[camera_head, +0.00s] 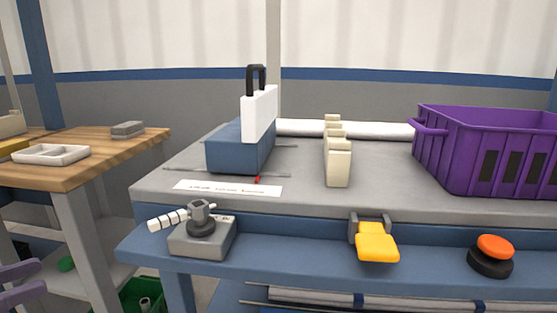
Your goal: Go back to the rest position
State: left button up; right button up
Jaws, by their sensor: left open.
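My left gripper (40,277) shows at the lower left edge as two purple fingers, apart from each other with nothing between them. It is in front of the wooden table's lower shelf, left of the grey workbench, and touches nothing that I can see. My right gripper is not in view. A white pipe (385,130) lies across the back of the grey bench (290,197). A beige notched rack (338,165) stands in front of it and holds no pipe that I can make out.
A blue block with a white handled plate (260,110) stands on the bench. A purple crate (470,145) is at right. The wooden table (100,158) is at left.

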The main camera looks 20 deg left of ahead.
pick_arm(q)
jog(key=d+r+n+g+y+p, duration=0.35)
jog(key=d+r+y+p, duration=0.2)
jog(key=d+p, duration=0.65)
jog(key=s+d+r+g+p, duration=0.2)
jog(key=s+r+g+p, duration=0.1)
jog(key=r+p, duration=0.35)
jog(key=s+d+r+g+y+p, duration=0.1)
jog(key=s+d+r+g+p, duration=0.1)
jog(key=s+r+p, duration=0.35)
jog(key=s+d+r+g+p, duration=0.1)
jog(key=d+r+g+p, duration=0.2)
jog(key=r+p, duration=0.55)
notch_tip(320, 180, up, 36)
jog(key=p, duration=3.4)
jog(key=shift+a+r+m, duration=0.25)
jog(key=shift+m, duration=0.1)
